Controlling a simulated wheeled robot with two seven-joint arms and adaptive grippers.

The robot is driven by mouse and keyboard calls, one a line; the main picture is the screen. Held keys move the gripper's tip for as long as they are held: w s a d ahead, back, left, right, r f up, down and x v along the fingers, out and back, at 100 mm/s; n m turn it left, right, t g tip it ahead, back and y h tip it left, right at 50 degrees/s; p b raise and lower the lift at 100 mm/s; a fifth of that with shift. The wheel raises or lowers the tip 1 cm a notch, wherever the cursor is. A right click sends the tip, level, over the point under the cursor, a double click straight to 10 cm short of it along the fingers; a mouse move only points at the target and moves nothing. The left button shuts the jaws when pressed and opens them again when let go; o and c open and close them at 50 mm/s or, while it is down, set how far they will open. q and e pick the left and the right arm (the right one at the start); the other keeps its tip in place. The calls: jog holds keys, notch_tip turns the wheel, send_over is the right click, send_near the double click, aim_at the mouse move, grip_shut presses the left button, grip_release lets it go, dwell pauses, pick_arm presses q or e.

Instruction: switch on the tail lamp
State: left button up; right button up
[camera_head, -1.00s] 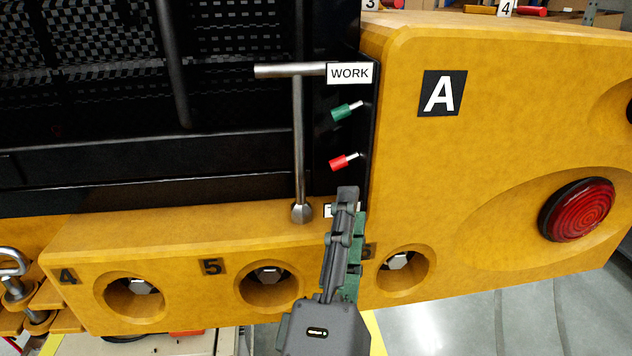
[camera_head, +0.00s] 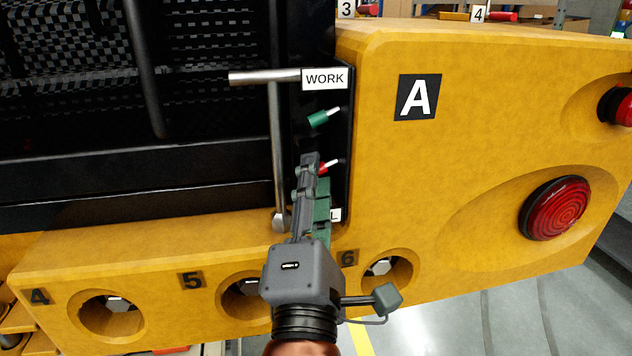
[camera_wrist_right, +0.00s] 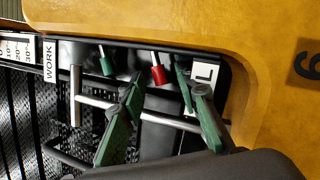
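The red switch (camera_head: 328,166) is a small lever with a red sleeve and bright tip on the black panel (camera_head: 342,130). It also shows in the wrist view (camera_wrist_right: 157,73). Below it is a white label (camera_head: 336,215), mostly hidden, with an L showing. The green switch (camera_head: 318,120) is above, under the WORK label (camera_head: 325,79). A round red lamp (camera_head: 555,208) sits unlit-looking in the yellow body. My right gripper (camera_head: 316,170) is at the red switch. In the wrist view its fingers (camera_wrist_right: 158,77) are apart, with the red switch between their tips; contact cannot be told. My left gripper is out of view.
A metal T-handle (camera_head: 277,150) stands just left of the switches, close to my right gripper. The yellow body (camera_head: 420,180) borders the panel on the right. Numbered round holes (camera_head: 110,314) run along the lower beam. Another red lamp (camera_head: 617,106) is at the right edge.

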jog(key=shift+c, duration=0.4)
grip_shut()
jog(key=shift+r+m+p, duration=0.25)
jog(key=shift+m+p, duration=0.25)
jog(key=shift+p, duration=0.15)
jog(key=shift+a+r+m+g+h+p, duration=0.1)
jog(key=shift+r+m+g+h+p, duration=0.4)
jog(key=shift+m+p, duration=1.2)
jog(key=shift+r+m+g+h+p, duration=0.4)
jog(key=shift+m+g+p, duration=0.25)
jog(key=shift+m+p, duration=1)
jog(key=shift+a+r+m+g+h+p, duration=0.1)
jog(key=shift+r+m+g+h+p, duration=0.4)
jog(key=shift+m+p, duration=1.2)
jog(key=shift+n+p, duration=0.25)
jog(key=shift+p, duration=0.1)
jog(key=shift+f, duration=0.1)
